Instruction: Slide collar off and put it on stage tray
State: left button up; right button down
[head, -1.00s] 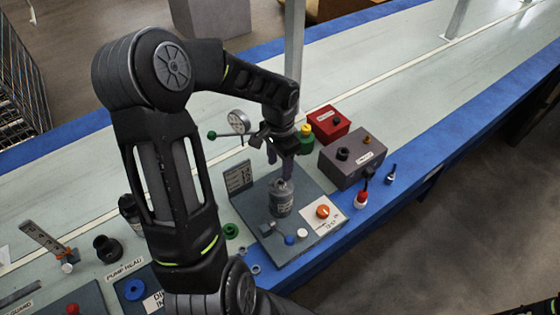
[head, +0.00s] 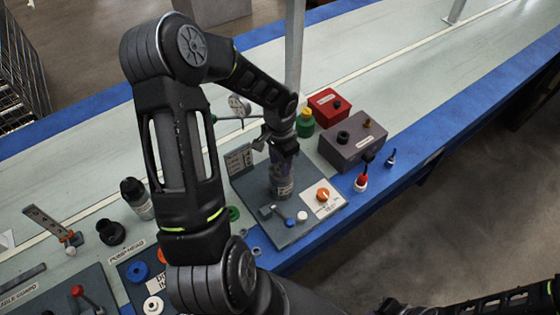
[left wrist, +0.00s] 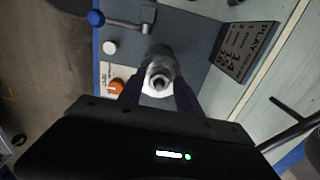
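A grey upright cylinder (head: 281,182) stands on a dark grey base plate (head: 252,193). My left gripper (head: 283,152) points down over its top. In the left wrist view, the cylinder's pale round top with a hollow centre (left wrist: 160,78) lies between the two fingers (left wrist: 160,92). The fingers look spread, one on each side, and I cannot tell whether they touch it. No separate collar can be made out clearly. No tray is readably labelled as the stage tray. My right gripper is not in view.
The base plate carries an orange knob (head: 323,195), a blue-tipped lever (head: 289,222) and a sign (head: 240,160). Several parts and dark trays (head: 128,268) lie at lower left.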

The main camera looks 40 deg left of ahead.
pick_arm(q)
grip_shut()
dwell(0.7)
dwell(0.3)
jog(key=shift+r+p, duration=0.4)
jog(key=shift+r, duration=0.25)
dwell(0.7)
jog(key=shift+r+p, duration=1.65)
jog(key=shift+r, duration=0.65)
